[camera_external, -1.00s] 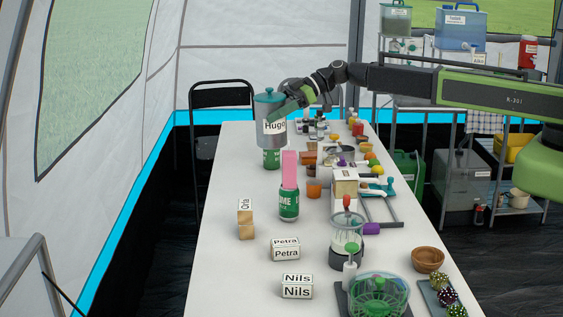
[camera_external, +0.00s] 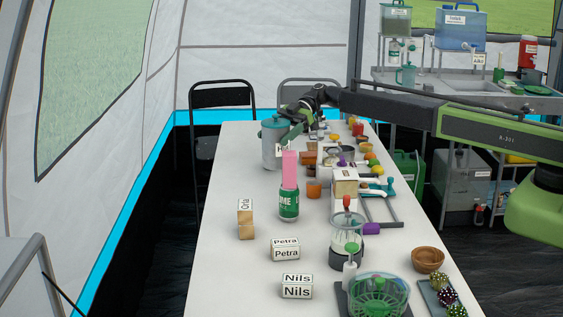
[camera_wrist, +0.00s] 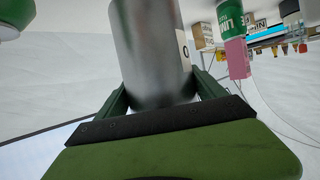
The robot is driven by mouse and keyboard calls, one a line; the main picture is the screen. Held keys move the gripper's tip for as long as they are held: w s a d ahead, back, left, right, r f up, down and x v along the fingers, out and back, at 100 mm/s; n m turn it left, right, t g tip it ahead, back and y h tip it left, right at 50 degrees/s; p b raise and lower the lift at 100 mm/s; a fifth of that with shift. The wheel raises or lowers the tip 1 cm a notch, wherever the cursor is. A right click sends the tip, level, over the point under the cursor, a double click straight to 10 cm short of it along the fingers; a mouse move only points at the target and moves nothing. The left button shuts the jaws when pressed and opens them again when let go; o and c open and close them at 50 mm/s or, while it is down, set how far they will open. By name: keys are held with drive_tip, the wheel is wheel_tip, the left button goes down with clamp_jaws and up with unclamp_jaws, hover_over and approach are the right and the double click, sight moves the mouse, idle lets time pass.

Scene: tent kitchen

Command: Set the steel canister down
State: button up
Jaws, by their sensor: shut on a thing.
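In the wrist view, the bare metal canister (camera_wrist: 148,50) sits between my two green fingers (camera_wrist: 160,95). Its base is at table level in the outside view, but I cannot tell whether it touches the table.
A green can (camera_external: 288,204) with a pink block (camera_external: 289,168) on it stands in front of the canister. Bottles, jars and coloured items crowd the right side. A wooden block labelled Orla (camera_external: 245,218) is nearer. The table's left strip (camera_external: 235,165) is clear.

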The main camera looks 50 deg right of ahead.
sight(266, 156)
drive_tip(key=a+f, duration=0.1)
drive_tip(key=a+f+b, duration=0.1)
drive_tip(key=a, duration=0.1)
drive_tip(key=shift+w+a+f, duration=0.1)
drive_tip(key=shift+w+f, duration=0.1)
drive_tip(key=shift+w, duration=0.15)
drive_tip(key=shift+a, duration=0.35)
wheel_tip(266, 156, down, 4)
drive_tip(key=b, duration=0.4)
drive_tip(key=shift+f+b, duration=0.15)
drive_tip(key=shift+b, duration=0.15)
drive_tip(key=shift+r, duration=0.2)
drive_tip(key=o, duration=2)
drive_tip(key=shift+o, duration=0.2)
drive_tip(key=p+v, duration=0.5)
drive_tip(key=v, duration=0.7)
drive_tip(key=shift+d, duration=0.1)
